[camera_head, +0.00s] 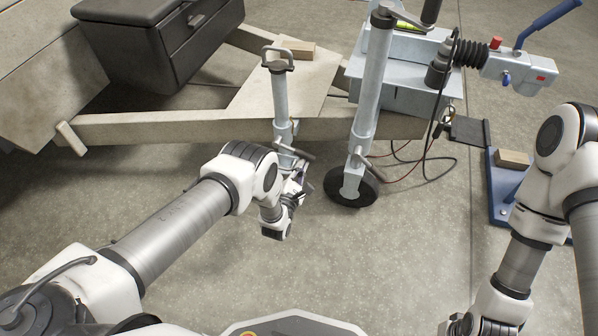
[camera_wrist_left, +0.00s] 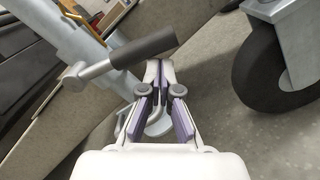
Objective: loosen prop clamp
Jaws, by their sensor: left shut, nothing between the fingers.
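The prop stand (camera_head: 280,100) is an upright silver tube with a loop handle on top, beside the trailer beam. Its clamp handle (camera_head: 296,153) is a short bar with a dark grip, low on the tube. In the left wrist view the clamp handle (camera_wrist_left: 145,47) crosses above the fingertips, its metal lever ending in a round knob at left. My left gripper (camera_head: 301,184) is below the handle; its purple-padded fingers (camera_wrist_left: 158,68) are shut and empty. Whether the tips touch the grip is hard to tell. My right arm runs off the bottom edge, its gripper out of sight.
The jockey wheel (camera_head: 351,186) stands close right of the prop; its tyre (camera_wrist_left: 262,75) also shows in the left wrist view. The trailer beam (camera_head: 165,128) lies behind. Cables (camera_head: 420,160) hang at right, near a blue stand (camera_head: 503,184). The front floor is clear.

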